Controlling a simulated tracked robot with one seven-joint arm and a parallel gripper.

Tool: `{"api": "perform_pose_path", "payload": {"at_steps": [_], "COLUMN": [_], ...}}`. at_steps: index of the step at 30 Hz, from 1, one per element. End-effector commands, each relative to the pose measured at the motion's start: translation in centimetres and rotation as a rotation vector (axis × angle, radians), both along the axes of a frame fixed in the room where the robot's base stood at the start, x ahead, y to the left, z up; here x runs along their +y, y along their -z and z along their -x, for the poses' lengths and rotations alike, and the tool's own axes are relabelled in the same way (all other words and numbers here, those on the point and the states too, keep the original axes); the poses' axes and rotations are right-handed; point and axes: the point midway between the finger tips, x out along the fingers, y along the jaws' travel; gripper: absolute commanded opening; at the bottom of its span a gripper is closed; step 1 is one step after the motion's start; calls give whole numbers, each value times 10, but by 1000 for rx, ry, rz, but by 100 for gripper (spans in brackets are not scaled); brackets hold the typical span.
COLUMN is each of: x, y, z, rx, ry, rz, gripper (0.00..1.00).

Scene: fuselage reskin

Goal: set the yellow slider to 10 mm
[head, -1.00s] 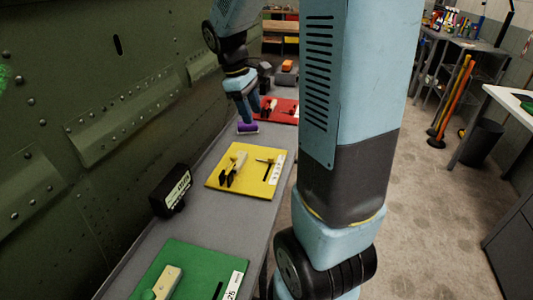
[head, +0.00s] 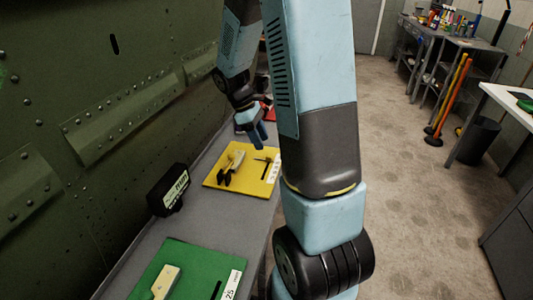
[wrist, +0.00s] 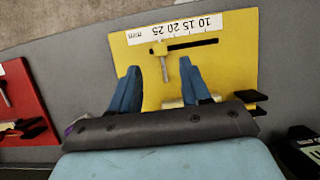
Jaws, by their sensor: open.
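The yellow board (head: 215,178) lies on the grey bench, with a scale strip marked 10 to 25 mm (wrist: 188,27). Its slider (wrist: 158,47), a pale yellow T-shaped piece, sits by the 25 end of the dark slot (wrist: 195,44), left in the wrist view. The slider also shows in the head view (head: 264,161). My gripper (wrist: 161,66) is open and empty above the board; the slider's stem appears between its fingertips in the wrist view. Contact cannot be told. In the head view my gripper (head: 250,138) is at the board's far edge.
A cream clamp with black handles (head: 232,166) stands on the yellow board. A green board (head: 190,257) lies nearer, a red board (wrist: 22,95) farther along. A black box (head: 168,190) stands by the green riveted wall (head: 100,90).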

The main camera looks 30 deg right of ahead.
Motion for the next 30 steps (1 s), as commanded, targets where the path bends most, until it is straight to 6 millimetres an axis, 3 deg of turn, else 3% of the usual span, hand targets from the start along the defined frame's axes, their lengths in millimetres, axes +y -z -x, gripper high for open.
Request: {"api": "perform_pose_path", "payload": {"at_steps": [10,24,30], "x": [-13,-17,-16], "y": [47,57,57], "z": [14,17,17], "rx": [2,-1,-1], "ry": [1,1,1], "rz": [-1,0,0], "gripper": [47,47,29]}}
